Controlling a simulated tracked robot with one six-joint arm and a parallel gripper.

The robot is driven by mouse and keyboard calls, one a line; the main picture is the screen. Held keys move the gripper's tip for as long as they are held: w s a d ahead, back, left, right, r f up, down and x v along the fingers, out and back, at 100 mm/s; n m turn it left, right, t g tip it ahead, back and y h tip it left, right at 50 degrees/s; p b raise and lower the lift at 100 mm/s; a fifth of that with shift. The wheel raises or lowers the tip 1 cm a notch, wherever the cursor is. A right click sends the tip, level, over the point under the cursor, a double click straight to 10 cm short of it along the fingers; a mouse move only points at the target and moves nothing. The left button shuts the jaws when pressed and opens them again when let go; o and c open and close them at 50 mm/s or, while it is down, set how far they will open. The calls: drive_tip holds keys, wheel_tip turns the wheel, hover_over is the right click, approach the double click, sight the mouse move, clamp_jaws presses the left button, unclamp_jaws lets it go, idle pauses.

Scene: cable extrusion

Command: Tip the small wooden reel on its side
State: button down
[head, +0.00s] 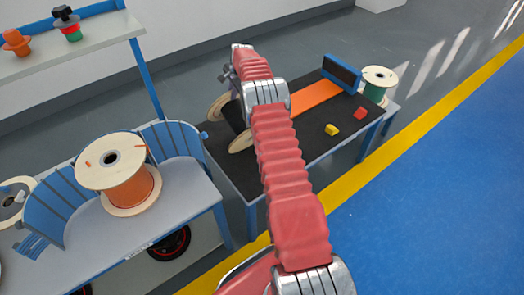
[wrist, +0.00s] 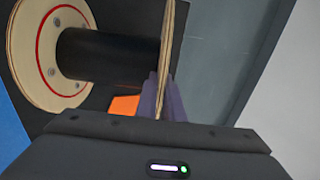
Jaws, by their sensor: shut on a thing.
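The small wooden reel (head: 240,143) has two pale wooden flanges and a black core. It is at the left end of the black-topped table (head: 222,165), partly hidden by my arm in the head view. In the wrist view one flange (wrist: 42,65) faces me with a red ring, and the black core (wrist: 105,54) runs across to the other flange, seen edge-on. My gripper (wrist: 163,95) is shut on the rim of that edge-on flange. The reel's axis looks tilted or lying over; I cannot tell whether it rests fully on the table.
An orange strip (head: 315,96), a yellow block (head: 332,129) and a red block (head: 360,113) lie on the black top. A green reel (head: 379,80) stands beyond its far right end. A large orange-wound reel (head: 132,188) stands on the left table beside blue curved guards (head: 173,141).

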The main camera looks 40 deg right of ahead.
drive_tip(key=shift+f, duration=0.15)
drive_tip(key=c, duration=1.8)
unclamp_jaws()
drive_tip(key=v, duration=1.4)
drive_tip(key=shift+w+f, duration=0.1)
drive_tip(key=shift+w, duration=0.05)
